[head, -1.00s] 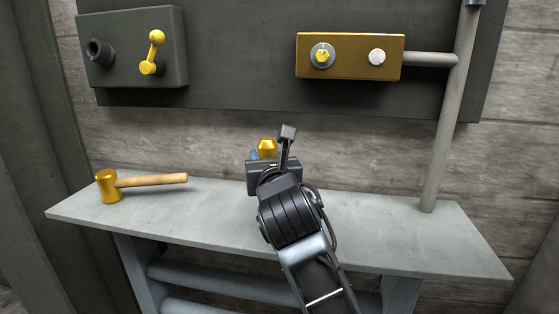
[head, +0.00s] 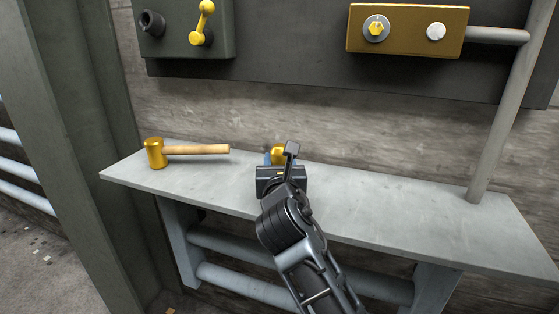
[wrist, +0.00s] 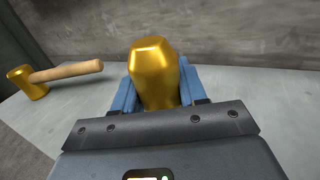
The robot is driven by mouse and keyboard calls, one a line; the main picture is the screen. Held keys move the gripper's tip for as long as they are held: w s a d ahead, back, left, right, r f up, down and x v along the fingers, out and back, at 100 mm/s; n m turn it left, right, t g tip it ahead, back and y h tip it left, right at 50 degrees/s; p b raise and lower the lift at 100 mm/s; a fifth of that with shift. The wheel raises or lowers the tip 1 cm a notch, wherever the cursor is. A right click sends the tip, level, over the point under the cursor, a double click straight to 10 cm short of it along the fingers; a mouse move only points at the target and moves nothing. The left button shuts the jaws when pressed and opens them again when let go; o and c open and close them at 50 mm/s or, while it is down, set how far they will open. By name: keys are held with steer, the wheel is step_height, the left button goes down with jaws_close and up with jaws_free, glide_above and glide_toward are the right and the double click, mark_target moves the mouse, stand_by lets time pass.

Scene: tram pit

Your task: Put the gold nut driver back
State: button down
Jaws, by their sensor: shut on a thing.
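The gold nut driver (wrist: 157,70) is between the blue fingers of my gripper (wrist: 160,88) in the wrist view, with a tapered gold end pointing up and away. My gripper is shut on it. In the head view my gripper (head: 272,160) is over the bench, right of the mallet, and only a small gold part of the nut driver (head: 279,152) shows behind it. The nut driver's lower part is hidden, and I cannot tell whether it touches the bench.
A gold-headed mallet (head: 154,153) with a wooden handle lies on the grey bench (head: 390,205). An ochre box (head: 405,28) with a yellow hex fitting and a green box (head: 215,42) with a yellow lever hang above. A pipe (head: 505,105) stands at right. The bench's right part is clear.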

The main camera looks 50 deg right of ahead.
steer(key=c, duration=0.6)
jaws_free()
steer(key=shift+f, duration=0.1)
steer(key=shift+f+b, duration=0.35)
steer(key=shift+b, duration=0.75)
steer(key=v, duration=0.8)
steer(key=shift+d+r, duration=0.1)
steer(key=shift+r, duration=0.15)
